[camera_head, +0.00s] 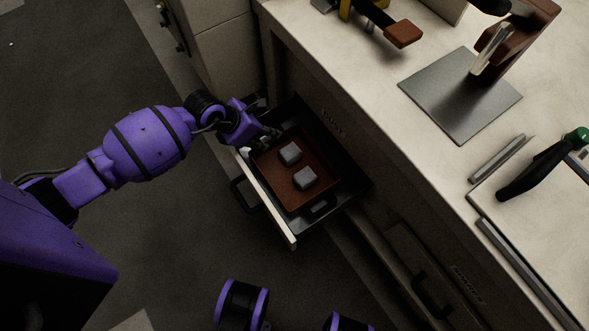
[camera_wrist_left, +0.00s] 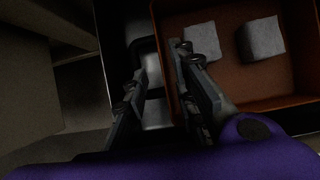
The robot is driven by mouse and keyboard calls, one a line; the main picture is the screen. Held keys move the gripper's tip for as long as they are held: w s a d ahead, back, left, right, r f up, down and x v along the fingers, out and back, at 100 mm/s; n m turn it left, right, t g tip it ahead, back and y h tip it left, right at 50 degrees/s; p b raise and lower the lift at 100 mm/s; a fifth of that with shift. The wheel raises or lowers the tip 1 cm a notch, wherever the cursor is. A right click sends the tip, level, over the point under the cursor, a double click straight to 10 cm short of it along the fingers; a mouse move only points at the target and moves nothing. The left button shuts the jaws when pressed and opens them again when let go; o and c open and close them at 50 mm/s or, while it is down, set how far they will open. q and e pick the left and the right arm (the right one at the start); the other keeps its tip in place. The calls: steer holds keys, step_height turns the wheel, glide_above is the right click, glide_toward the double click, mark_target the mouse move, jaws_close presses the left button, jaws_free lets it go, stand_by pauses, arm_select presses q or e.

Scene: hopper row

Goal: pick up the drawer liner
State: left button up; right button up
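The drawer liner (camera_head: 307,195) is a rust-brown open tray lying in the pulled-out drawer, with two grey blocks (camera_head: 290,153) (camera_head: 305,178) in it. A dark handle loop shows on its lower-right side, and a similar loop (camera_wrist_left: 137,46) shows beside its left wall in the left wrist view. My left gripper (camera_head: 266,139) is at the liner's upper-left side. In the left wrist view its fingers (camera_wrist_left: 158,80) are apart, one on the outer side by the loop, the other over the liner wall (camera_wrist_left: 167,62). I cannot tell whether they touch it. My right gripper is out of view.
The open drawer (camera_head: 291,241) has a pale front with a dark pull. The counter (camera_head: 375,85) above it holds a grey plate (camera_head: 459,95) with a brown stand and a green-and-black handled tool (camera_head: 541,168). Dark floor (camera_head: 160,235) lies clear at left.

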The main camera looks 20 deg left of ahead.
arm_select(q)
steer(key=b+x, duration=0.2)
steer(key=x, duration=0.3)
steer(key=shift+d+f, duration=0.2)
steer(key=shift+r, duration=0.1)
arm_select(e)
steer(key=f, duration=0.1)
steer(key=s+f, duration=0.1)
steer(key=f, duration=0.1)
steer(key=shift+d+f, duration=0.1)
arm_select(q)
jaws_close()
